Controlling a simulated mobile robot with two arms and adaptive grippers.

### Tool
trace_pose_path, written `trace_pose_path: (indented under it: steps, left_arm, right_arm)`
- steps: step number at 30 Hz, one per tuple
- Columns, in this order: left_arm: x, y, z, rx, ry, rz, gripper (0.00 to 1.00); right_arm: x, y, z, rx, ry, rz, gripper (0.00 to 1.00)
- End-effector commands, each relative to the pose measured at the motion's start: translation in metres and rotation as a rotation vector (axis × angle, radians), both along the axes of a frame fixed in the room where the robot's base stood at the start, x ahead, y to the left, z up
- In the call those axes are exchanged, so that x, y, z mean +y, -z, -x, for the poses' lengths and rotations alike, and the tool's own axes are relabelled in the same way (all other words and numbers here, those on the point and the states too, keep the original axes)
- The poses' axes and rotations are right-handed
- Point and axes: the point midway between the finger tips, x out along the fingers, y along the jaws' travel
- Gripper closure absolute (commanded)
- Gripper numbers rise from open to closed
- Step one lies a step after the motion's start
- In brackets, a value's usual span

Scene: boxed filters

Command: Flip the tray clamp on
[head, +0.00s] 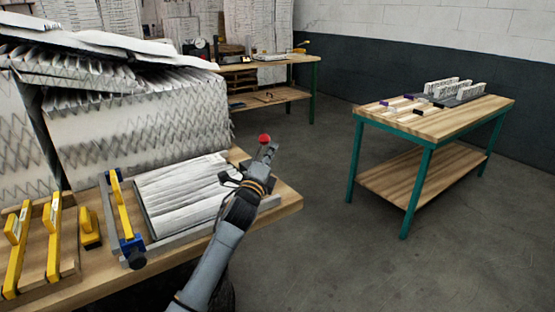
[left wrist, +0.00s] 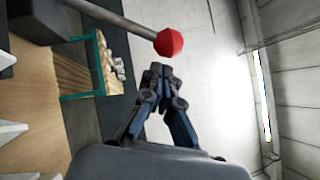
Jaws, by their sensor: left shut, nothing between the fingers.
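In the left wrist view the red knob (left wrist: 169,42) tops a thin metal rod from a dark block (left wrist: 38,22). The tray (head: 165,237) has a grey rim and holds a white pleated filter (head: 180,195). My left gripper (head: 268,152) is shut and empty by the knob. In the left wrist view its fingertips (left wrist: 160,72) are just below the knob; I cannot tell whether they touch it. My right gripper is out of view.
A blue and yellow bar clamp (head: 125,220) stands at the tray's left end, with yellow tools (head: 18,245) further left. Big pleated stacks (head: 135,125) rise behind the tray. A second table (head: 440,118) stands right, across open floor (head: 310,150).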

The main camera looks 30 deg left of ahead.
Motion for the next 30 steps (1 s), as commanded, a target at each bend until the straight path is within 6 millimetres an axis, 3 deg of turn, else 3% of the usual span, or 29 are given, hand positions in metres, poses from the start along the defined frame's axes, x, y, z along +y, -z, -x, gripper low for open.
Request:
trace_pose_path:
  steps: [14,30]
  left_arm:
    - [0.005,-0.002,0.001,0.001,0.001,0.003,1.0]
    - [0.012,-0.013,-0.002,0.034,0.0,0.079,1.0]
  right_arm:
    - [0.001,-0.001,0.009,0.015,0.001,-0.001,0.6]
    - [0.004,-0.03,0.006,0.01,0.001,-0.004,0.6]
